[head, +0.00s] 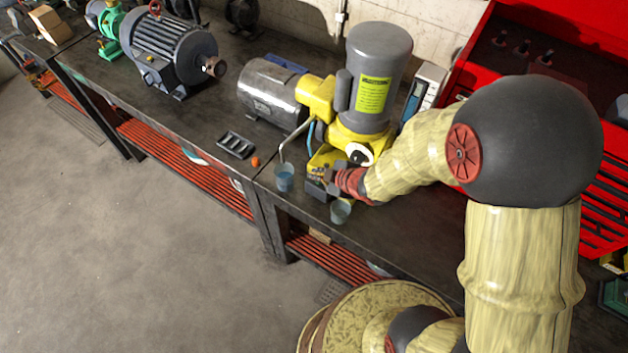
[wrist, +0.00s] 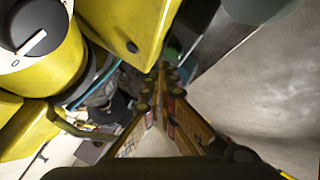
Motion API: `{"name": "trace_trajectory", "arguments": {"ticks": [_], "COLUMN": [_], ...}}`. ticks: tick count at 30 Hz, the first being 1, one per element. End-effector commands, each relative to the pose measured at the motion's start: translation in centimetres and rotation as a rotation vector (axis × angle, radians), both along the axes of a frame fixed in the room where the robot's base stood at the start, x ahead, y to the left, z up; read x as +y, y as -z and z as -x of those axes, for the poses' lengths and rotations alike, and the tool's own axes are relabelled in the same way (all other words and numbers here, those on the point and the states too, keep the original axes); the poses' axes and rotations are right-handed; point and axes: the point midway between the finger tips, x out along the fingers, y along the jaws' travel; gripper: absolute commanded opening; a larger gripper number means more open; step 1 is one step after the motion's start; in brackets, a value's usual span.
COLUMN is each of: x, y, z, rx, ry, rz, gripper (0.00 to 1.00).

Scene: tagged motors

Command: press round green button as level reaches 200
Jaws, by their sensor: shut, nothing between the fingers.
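A yellow machine with an upright grey motor (head: 375,75) stands on the dark bench. A bent metal spout (head: 292,143) comes down over a cup with bluish contents (head: 284,178). Its level marks are too small to read. A second cup (head: 340,211) stands nearer the bench edge. My gripper (head: 318,178) is shut and empty, low in front of the machine, between the two cups. Its fingertips meet in the wrist view (wrist: 164,70).
A silver motor (head: 272,92) lies left of the machine, and a larger grey motor (head: 168,48) stands farther left. A black tray (head: 236,145) and a small orange item (head: 255,162) lie on the bench. A red tool chest (head: 465,75) stands behind my arm.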

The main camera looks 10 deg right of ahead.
Motion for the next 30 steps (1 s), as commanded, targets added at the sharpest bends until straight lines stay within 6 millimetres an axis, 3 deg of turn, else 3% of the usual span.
{"name": "trace_trajectory", "arguments": {"ticks": [8,24,30], "x": [0.0,0.0,0.0], "y": [-0.5,-5.1,-5.0], "z": [0.0,0.0,0.0], "rx": [0.0,-0.001,0.0], "ry": [0.0,0.001,0.0], "rz": [0.0,0.0,0.0], "gripper": [0.0,0.0,0.0]}}
